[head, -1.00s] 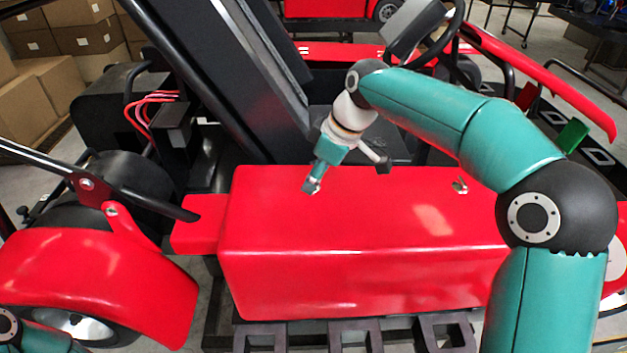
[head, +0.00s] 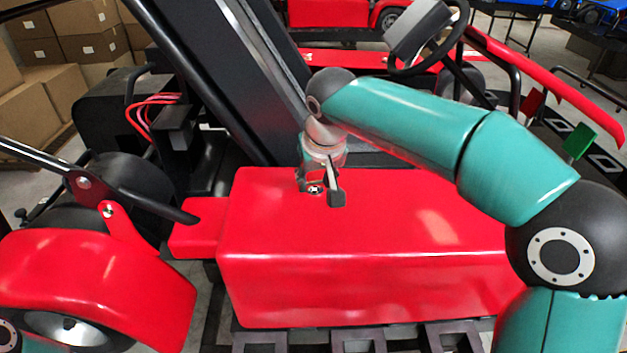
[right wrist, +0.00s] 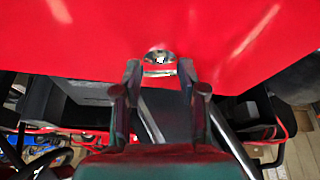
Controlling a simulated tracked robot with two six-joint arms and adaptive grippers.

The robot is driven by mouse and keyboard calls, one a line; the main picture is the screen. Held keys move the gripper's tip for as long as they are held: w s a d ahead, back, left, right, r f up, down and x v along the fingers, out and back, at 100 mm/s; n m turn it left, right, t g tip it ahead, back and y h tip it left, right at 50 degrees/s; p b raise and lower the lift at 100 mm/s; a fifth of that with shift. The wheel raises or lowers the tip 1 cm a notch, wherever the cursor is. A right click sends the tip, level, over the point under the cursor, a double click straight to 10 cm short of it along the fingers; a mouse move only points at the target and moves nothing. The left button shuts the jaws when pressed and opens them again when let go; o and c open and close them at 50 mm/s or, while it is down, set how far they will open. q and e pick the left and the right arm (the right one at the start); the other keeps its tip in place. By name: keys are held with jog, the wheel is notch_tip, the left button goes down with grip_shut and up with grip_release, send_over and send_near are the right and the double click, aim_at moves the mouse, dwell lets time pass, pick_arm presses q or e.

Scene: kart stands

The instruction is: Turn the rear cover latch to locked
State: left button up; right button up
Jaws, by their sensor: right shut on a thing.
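The red side cover (head: 380,215) of the kart lies across the middle of the head view. The rear cover latch (head: 316,189), a small silver fitting, sits on its top near the left end. It also shows in the right wrist view (right wrist: 160,56), just beyond and between the fingertips. My right gripper (head: 322,193) points down at the latch from above and is shut on it. The fingers partly hide the latch, and I cannot tell its turned position. Only a bit of my left arm shows at the bottom-left corner; its gripper is out of view.
A black seat (head: 215,60) rises behind the cover. A red fender (head: 95,275) and black bars stand at the left. The steering wheel (head: 440,35) is at the upper right. Dark stand blocks (head: 355,338) lie below the cover.

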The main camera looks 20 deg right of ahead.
jog(key=shift+w+a+r+m+h, duration=0.1)
jog(key=shift+m+h, duration=0.15)
jog(key=shift+m, duration=0.4)
jog(key=shift+w+r+m+h, duration=0.1)
jog(key=shift+m+h, duration=0.15)
jog(key=shift+m, duration=0.4)
jog(key=o, duration=1.1)
jog(key=shift+f, duration=0.1)
jog(key=shift+o, duration=0.2)
jog(key=shift+s, duration=0.1)
jog(key=v, duration=1.1)
jog(key=shift+r, duration=0.4)
jog(key=shift+s+a, duration=0.1)
